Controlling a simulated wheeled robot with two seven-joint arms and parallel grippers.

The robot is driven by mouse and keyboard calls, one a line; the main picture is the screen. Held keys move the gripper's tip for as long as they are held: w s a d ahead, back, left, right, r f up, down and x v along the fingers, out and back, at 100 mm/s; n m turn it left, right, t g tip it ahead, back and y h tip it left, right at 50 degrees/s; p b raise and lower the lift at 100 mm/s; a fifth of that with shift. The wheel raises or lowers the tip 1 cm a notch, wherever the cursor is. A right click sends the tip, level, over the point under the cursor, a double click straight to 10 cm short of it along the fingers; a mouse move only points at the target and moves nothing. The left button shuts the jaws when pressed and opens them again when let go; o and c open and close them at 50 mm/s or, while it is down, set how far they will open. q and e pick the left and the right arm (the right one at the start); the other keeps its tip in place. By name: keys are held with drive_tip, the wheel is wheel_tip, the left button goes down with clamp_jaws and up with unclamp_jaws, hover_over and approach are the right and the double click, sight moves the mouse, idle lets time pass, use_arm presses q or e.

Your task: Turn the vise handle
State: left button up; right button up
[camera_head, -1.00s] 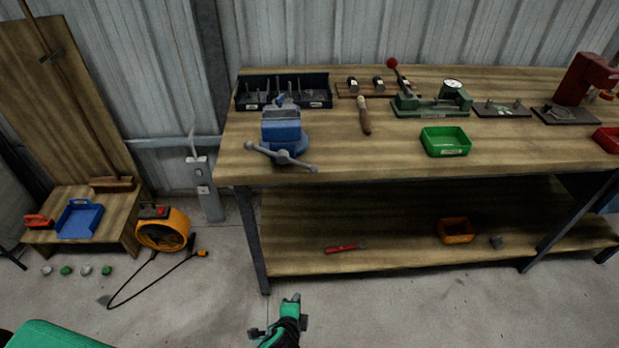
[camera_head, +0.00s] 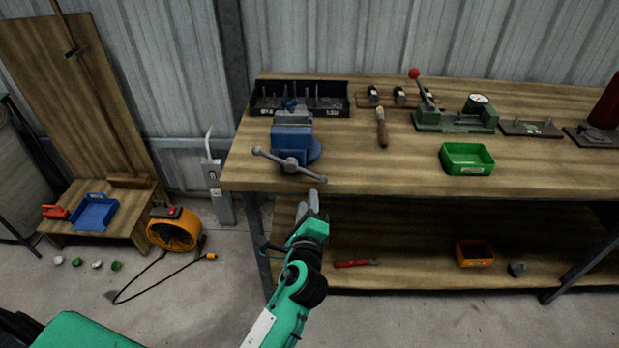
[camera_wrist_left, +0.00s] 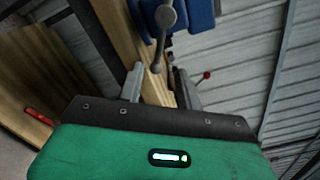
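The blue vise (camera_head: 293,137) stands at the left front of the workbench. Its grey handle (camera_head: 290,163) is a bar with ball ends, slanting down to the right across the vise's front. My left gripper (camera_head: 313,200) is just below the handle's right end, in front of the bench edge. In the left wrist view, the left gripper (camera_wrist_left: 160,80) is open with its two fingers apart. The handle (camera_wrist_left: 161,40) shows ahead of the fingertips, its near ball end lined up with the gap. I cannot tell whether they touch. My right gripper is not in view.
The workbench (camera_head: 390,175) has a black divided bin (camera_head: 342,98), a file with a wooden handle (camera_head: 381,128), a green tray (camera_head: 467,158) and a green press (camera_head: 455,120) on top. Red pliers (camera_head: 352,263) and an orange bin (camera_head: 474,252) lie on the lower shelf.

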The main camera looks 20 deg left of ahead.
sight(309, 176)
use_arm(q)
drive_tip(key=x, duration=0.8)
drive_tip(key=shift+w+a+f+p, duration=0.1)
drive_tip(key=shift+w+a+p, duration=0.05)
drive_tip(key=shift+w+p, duration=0.25)
clamp_jaws()
